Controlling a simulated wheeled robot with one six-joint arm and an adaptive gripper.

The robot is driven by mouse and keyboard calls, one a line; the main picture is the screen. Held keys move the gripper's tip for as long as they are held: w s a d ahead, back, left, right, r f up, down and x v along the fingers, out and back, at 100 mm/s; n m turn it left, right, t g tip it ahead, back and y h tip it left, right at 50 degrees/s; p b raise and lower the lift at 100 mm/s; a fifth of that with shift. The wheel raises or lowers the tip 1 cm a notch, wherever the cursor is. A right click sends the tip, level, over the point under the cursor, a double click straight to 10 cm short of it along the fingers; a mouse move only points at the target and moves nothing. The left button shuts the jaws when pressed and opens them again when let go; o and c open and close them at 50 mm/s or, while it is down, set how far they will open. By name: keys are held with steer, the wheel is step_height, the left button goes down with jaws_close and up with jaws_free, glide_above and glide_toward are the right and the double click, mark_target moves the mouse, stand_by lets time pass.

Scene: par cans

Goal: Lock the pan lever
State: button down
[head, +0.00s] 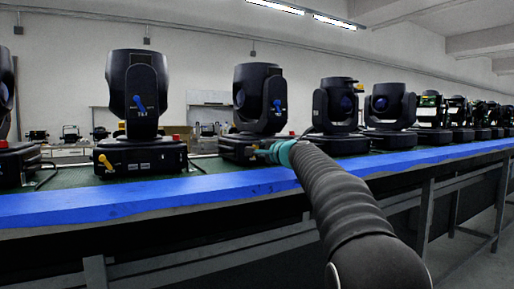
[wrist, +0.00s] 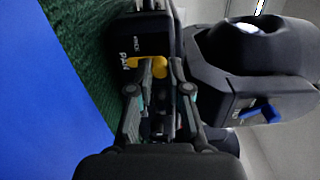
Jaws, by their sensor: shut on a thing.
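The yellow pan lever (wrist: 161,64) is on the black base (wrist: 140,35) of a moving-head light, near a white "PAN" label in the wrist view. My gripper (wrist: 158,72) is shut on the lever, its two fingers on either side, hiding part of it. A blue lever (wrist: 262,112) is on the yoke of the same light.
A row of black lights stands on a green-topped bench with a blue front edge (head: 150,194). The neighbouring light on the left (head: 137,85) shows its own blue lever (head: 139,103) and yellow lever (head: 105,161). Another light (head: 336,105) stands to the right.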

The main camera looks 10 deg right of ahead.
steer(key=m, duration=0.2)
steer(key=shift+w+d+m+p, duration=0.15)
steer(key=shift+d+m+p, duration=0.2)
steer(key=shift+d+m, duration=0.05)
steer(key=shift+w+d+f+m+p, duration=0.1)
steer(key=shift+d+m+p, duration=0.1)
steer(key=shift+m, duration=0.45)
steer(key=shift+d+f+m+p, duration=0.1)
steer(key=shift+d+m+p, duration=0.05)
steer(key=shift+m, duration=0.5)
steer(key=c, duration=1.1)
jaws_free()
steer(key=v, duration=1.2)
